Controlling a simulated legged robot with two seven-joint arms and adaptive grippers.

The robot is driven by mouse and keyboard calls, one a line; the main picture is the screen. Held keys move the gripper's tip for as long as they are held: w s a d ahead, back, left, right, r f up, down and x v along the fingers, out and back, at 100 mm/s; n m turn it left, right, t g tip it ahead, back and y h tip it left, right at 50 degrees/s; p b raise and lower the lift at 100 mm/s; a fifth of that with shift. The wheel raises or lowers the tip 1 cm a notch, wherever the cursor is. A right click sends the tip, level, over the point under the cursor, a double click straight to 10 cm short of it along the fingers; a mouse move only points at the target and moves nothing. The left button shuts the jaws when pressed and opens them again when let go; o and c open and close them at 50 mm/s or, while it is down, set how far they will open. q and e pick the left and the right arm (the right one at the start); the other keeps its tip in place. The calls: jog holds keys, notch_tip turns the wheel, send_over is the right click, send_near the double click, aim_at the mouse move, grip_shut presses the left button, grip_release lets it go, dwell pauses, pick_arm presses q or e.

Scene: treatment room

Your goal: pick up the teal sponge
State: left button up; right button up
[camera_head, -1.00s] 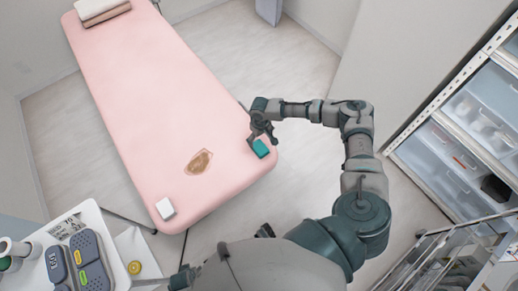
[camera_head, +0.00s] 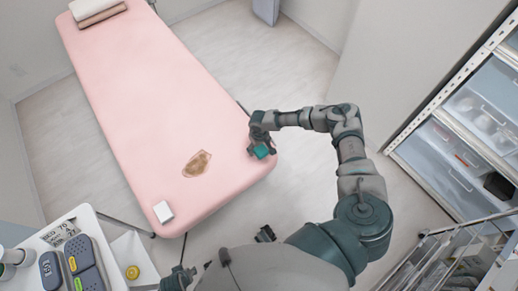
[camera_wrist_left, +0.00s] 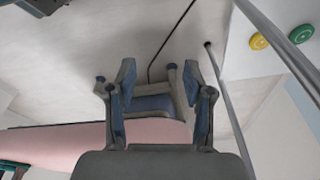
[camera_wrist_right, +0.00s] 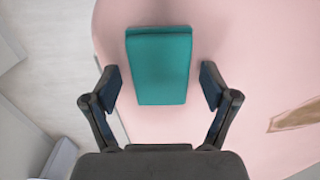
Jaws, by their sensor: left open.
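The teal sponge (camera_head: 261,151) lies on the pink treatment bed (camera_head: 175,110) near its right front corner. In the right wrist view the sponge (camera_wrist_right: 160,65) is a teal block between and a little beyond my open fingers. My right gripper (camera_head: 262,150) is over the sponge, and its fingers (camera_wrist_right: 160,88) are apart, one on each side, with gaps to the sponge. My left gripper (camera_wrist_left: 160,85) is open and empty, low at the near side, away from the sponge; the bed's pink edge shows behind it.
A white trolley (camera_head: 115,240) with grey devices stands at the lower left. Drawer shelves (camera_head: 455,160) stand at the right.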

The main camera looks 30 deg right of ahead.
aim_at(259, 150)
jog(key=c, duration=0.9)
jog(key=shift+o, duration=0.2)
jog(key=shift+r, duration=0.55)
jog(key=r, duration=0.1)
jog(key=p, duration=0.1)
jog(key=r, duration=0.1)
jog(key=shift+s+a+r, duration=0.25)
jog(key=shift+s+r, duration=0.1)
jog(key=shift+s, duration=0.05)
pick_arm(q)
jog(key=s+f+p, duration=0.3)
jog(key=s+f, duration=0.1)
jog(key=f, duration=0.6)
jog(key=shift+a+f, duration=0.25)
jog(key=shift+f, duration=0.1)
pick_arm(e)
jog(key=s+a+r, duration=0.1)
jog(key=s+a, duration=0.7)
jog(key=s, duration=0.4)
jog(key=shift+a+r, duration=0.15)
jog(key=shift+a, duration=0.25)
jog(key=shift+s, duration=0.1)
